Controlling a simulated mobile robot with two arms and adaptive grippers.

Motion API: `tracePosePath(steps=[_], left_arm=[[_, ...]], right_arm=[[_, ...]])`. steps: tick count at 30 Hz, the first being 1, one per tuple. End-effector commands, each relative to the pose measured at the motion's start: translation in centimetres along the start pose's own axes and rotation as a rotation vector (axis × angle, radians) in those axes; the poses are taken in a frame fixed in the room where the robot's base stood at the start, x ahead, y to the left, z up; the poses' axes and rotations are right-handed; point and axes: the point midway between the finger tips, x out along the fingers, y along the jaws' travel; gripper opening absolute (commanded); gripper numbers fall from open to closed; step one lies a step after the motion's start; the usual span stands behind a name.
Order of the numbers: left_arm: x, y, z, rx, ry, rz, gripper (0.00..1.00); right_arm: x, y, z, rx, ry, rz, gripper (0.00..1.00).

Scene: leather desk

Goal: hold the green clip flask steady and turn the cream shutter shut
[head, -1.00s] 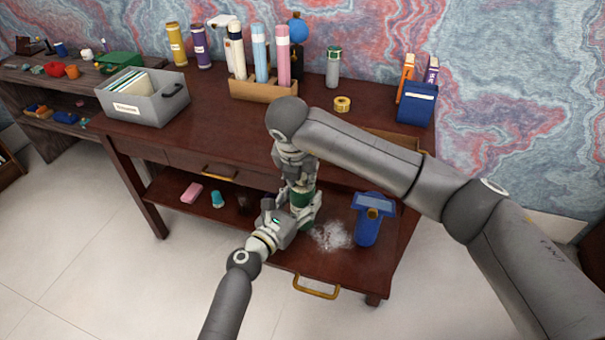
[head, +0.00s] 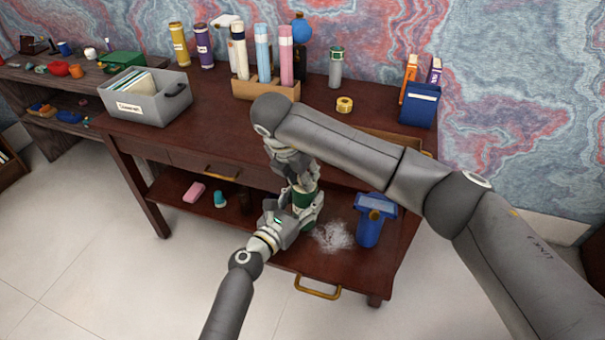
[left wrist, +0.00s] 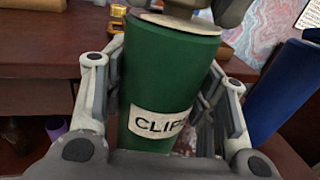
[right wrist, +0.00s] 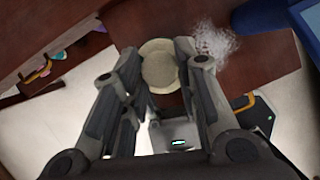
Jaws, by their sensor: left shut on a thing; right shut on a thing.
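The green clip flask (head: 304,199) stands over the lower shelf, and its white label reading "CLIP" shows in the left wrist view (left wrist: 165,85). My left gripper (head: 300,210) is shut on the flask's body, one finger on each side. The cream shutter (left wrist: 178,22) is a pale disc on the flask's top. My right gripper (head: 298,178) comes down from above and is shut on the shutter. In the right wrist view the shutter (right wrist: 158,68) shows between its fingers. The shutter's opening is hidden, so I cannot tell its turn.
A blue container (head: 370,222) stands right of the flask, near a white powdery patch (head: 332,236) on the lower shelf (head: 340,268). A pink block (head: 194,192) and a teal-topped item (head: 220,200) lie to the left. The desk top (head: 215,105) is above and behind.

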Motion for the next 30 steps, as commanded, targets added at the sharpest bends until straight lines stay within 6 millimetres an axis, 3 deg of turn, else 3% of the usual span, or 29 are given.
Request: tracePosePath(steps=[4,5,10,22,30], left_arm=[[-0.1,0.0,-0.1,0.000,0.002,0.001,0.24],[-0.1,0.0,-0.1,0.000,0.002,0.001,0.24],[-0.1,0.0,-0.1,0.000,0.002,0.001,0.24],[0.0,0.0,-0.1,0.000,0.002,0.000,0.24],[0.0,0.0,-0.1,0.000,0.002,0.000,0.24]], right_arm=[[0.0,0.0,0.2,0.003,-0.003,0.000,0.05],[0.0,0.0,0.2,0.003,-0.003,0.000,0.31],[0.0,0.0,0.1,0.001,-0.002,0.000,0.51],[-0.8,0.1,0.0,-0.001,-0.002,0.003,0.51],[-6.1,0.1,0.1,-0.001,-0.003,0.005,0.51]])
